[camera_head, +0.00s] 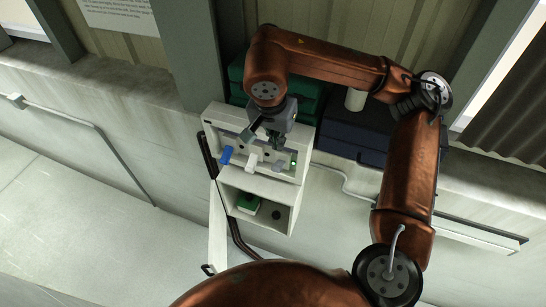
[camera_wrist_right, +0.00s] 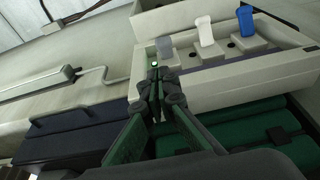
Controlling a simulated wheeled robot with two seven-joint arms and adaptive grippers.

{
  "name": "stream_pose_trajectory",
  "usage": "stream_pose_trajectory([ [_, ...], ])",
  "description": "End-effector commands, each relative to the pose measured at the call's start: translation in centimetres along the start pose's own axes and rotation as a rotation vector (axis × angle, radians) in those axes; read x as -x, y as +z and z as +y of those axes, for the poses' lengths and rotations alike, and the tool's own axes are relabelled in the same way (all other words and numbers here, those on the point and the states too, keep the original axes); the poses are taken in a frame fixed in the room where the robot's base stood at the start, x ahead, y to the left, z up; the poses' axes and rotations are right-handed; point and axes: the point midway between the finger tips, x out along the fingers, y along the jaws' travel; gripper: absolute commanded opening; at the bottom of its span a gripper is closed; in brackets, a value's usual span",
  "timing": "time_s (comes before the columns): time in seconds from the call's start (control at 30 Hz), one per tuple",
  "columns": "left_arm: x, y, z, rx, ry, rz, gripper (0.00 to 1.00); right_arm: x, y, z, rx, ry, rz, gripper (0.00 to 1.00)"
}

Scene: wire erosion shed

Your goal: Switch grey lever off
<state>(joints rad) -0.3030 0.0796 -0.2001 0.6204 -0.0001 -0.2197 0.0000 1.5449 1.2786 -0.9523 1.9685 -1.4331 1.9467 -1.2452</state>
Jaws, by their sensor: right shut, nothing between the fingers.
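The grey lever (camera_head: 279,162) is at the right end of a row on a white control panel (camera_head: 216,117), beside a small lit green lamp (camera_head: 293,164). In the right wrist view the grey lever (camera_wrist_right: 164,47) stands just beyond my fingertips, near the green lamp (camera_wrist_right: 156,64). My right gripper (camera_head: 276,141) is shut and empty, reaching down in front of the panel from above. In the wrist view its fingertips (camera_wrist_right: 155,76) are close to the lamp and lever; I cannot tell whether they touch. My left gripper is out of view.
A white lever (camera_head: 251,160) and a blue lever (camera_head: 227,154) sit left of the grey one. Below is an open compartment holding a green object (camera_head: 248,203). Green cases (camera_head: 236,72) and a dark blue case (camera_head: 352,133) are behind. A black cable hangs at the left.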

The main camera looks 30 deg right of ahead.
Motion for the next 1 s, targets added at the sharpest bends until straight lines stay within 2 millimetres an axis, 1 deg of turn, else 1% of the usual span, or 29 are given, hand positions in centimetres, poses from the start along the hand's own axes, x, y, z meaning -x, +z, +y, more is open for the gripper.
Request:
stream_pose_trajectory([
  [0.03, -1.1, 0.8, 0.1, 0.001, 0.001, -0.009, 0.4, -1.1, 0.2, 0.0, -0.001, 0.001, 0.001, 0.0],
  [0.13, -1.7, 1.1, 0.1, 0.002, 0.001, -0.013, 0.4, -1.6, 0.3, 0.1, -0.001, 0.003, 0.003, 0.0],
  [0.37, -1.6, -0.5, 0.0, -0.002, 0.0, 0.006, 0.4, -1.5, 0.2, 0.2, -0.003, 0.003, 0.003, 0.0],
  [0.53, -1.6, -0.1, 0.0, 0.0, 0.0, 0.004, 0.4, -1.6, 0.3, 0.1, -0.003, 0.003, 0.003, 0.0],
  [0.63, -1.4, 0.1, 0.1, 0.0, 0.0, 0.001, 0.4, -2.1, 0.2, 0.1, -0.003, 0.005, 0.002, 0.0],
  [0.77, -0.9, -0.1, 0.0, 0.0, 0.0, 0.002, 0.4, -3.7, 0.3, 0.2, -0.001, 0.006, 0.001, 0.0],
  [1.0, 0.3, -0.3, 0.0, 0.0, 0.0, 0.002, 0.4, -8.0, 0.2, 0.2, -0.001, 0.006, 0.002, 0.0],
])
